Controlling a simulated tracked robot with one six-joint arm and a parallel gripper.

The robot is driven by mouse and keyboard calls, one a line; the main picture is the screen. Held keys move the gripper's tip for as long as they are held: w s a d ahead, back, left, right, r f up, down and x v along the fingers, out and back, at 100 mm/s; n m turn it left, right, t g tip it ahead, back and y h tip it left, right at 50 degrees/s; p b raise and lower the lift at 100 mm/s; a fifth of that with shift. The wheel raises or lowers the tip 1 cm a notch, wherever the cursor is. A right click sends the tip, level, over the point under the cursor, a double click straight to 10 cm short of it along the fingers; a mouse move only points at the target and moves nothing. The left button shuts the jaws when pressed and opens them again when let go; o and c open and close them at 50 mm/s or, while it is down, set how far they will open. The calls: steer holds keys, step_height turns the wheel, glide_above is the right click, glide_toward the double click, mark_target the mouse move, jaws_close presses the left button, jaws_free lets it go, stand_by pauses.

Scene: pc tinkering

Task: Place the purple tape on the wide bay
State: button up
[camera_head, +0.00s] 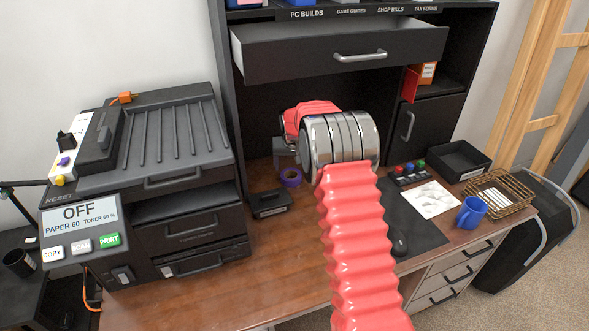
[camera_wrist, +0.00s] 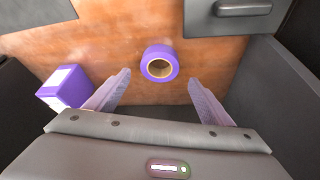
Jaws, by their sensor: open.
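The purple tape (camera_wrist: 159,51) is a roll with a tan core, lying on the wooden surface in the wrist view. The roll appears just beyond the fingertips, and I see no contact. In the head view my arm hides most of the gripper. I cannot tell which compartment is the wide bay.
A purple box (camera_wrist: 66,88) lies left of the fingers. In the head view, a small black box (camera_head: 270,203) is near the tape, and a printer (camera_head: 180,200) stands left. An open drawer (camera_head: 340,52) overhangs the desk.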

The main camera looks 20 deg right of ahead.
steer(key=shift+v, duration=1.8)
steer(key=shift+s, duration=0.1)
